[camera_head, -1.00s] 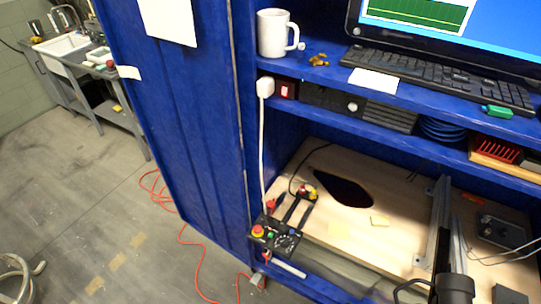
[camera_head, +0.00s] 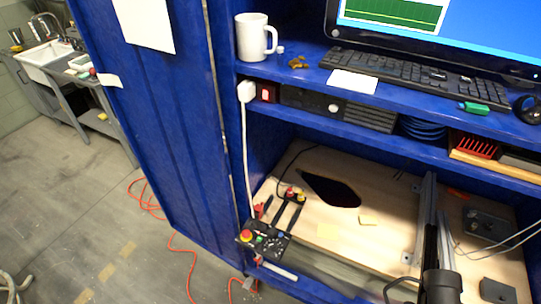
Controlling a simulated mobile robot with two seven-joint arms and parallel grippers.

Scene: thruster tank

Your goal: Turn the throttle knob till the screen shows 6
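A black control box (camera_head: 270,249) sits at the front left edge of the lower wooden board. It carries a red-and-yellow emergency button (camera_head: 246,236) and several small knobs and buttons. I cannot tell which is the throttle knob, and its setting is too small to read. The computer screen (camera_head: 470,25) on the upper shelf is cut off by the top edge. Its visible part shows a green graph panel (camera_head: 395,12) on blue, with no readable number. Neither of my grippers is in view.
A white mug (camera_head: 252,37) and a keyboard (camera_head: 420,78) stand on the upper shelf. A metal rail (camera_head: 425,215) and a dark cylinder (camera_head: 441,287) are at the lower right. A blue cabinet door (camera_head: 165,120) stands open at left. Orange cable (camera_head: 180,250) lies on the floor.

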